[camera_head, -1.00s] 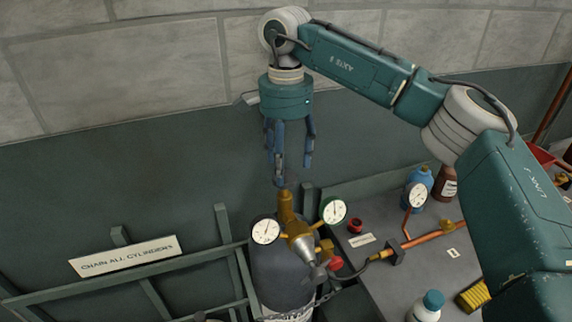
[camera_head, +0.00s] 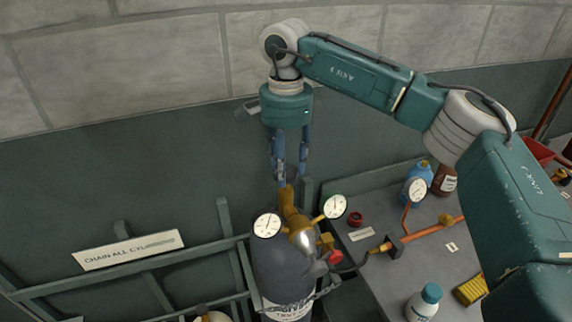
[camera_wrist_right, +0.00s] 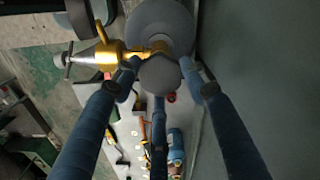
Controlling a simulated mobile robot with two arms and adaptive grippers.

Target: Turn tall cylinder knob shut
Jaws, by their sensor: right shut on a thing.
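The tall dark grey cylinder (camera_head: 280,262) stands upright at the lower middle of the head view. A brass valve and regulator (camera_head: 303,236) with two white gauges (camera_head: 267,224) sit on its top. My right gripper (camera_head: 289,178) points straight down over the valve stem, its blue fingers drawn in at the top. In the wrist view my right gripper (camera_wrist_right: 160,90) has its three fingers around a round grey disc, the knob (camera_wrist_right: 160,74), and is shut on it. In the head view the fingers largely hide the knob. My left gripper is not in view.
A rail with a "chain all cylinders" sign (camera_head: 128,249) stands left of the cylinder. A bench (camera_head: 375,275) at right holds copper pipework, a blue bottle (camera_head: 418,178) and a white bottle (camera_head: 424,303). A wall rises close behind.

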